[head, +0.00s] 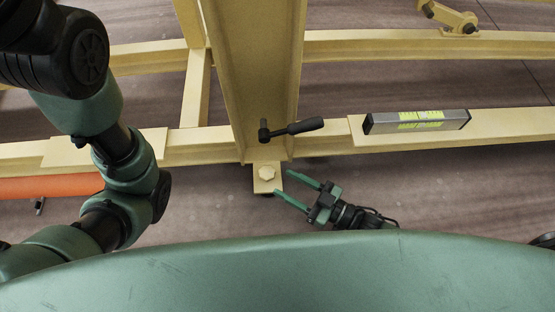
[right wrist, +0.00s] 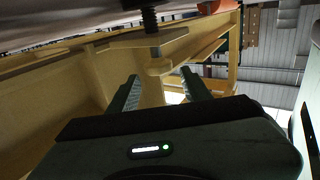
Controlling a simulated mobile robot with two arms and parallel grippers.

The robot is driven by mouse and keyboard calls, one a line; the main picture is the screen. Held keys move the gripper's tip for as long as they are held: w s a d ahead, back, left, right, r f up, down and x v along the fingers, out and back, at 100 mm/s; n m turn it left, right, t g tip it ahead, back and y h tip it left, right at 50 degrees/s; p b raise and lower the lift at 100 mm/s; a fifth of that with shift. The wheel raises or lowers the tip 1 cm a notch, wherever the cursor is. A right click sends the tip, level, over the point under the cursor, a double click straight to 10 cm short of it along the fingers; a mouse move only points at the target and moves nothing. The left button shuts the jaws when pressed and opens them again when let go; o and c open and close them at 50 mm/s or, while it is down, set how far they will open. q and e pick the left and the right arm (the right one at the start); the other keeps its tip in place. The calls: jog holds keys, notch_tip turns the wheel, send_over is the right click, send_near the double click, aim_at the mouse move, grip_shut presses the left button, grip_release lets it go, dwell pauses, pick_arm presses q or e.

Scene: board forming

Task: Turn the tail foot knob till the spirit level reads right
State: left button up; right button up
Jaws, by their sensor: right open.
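The tail foot knob, a pale yellow hexagonal piece (head: 267,172), sits on a small square plate at the foot of the wide yellow beam. It also shows in the right wrist view (right wrist: 158,68), with a dark threaded rod beyond it. My right gripper (head: 283,183) is open, its fingers pointing at the knob from the right. In the right wrist view its fingers (right wrist: 160,76) stand either side of the knob's line; I cannot tell contact. The spirit level (head: 417,121) lies on the yellow rail at right; its bubble is too small to read. My left gripper is out of view.
A black-handled tool (head: 295,128) lies at the beam's lower end, close above the knob. Yellow rails (head: 430,45) cross the view. An orange tube (head: 50,187) lies at left. The brown floor right of my right gripper (head: 470,190) is clear.

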aim_at(265, 170)
jog(key=shift+w+f, duration=0.1)
jog(key=shift+w+a+f+b, duration=0.1)
jog(key=shift+w+a+b, duration=0.1)
jog(key=shift+a+b, duration=0.1)
jog(key=b+x, duration=0.3)
jog(key=x, duration=0.3)
jog(key=shift+w+a+b, duration=0.3)
jog(key=shift+b, duration=0.05)
grip_shut()
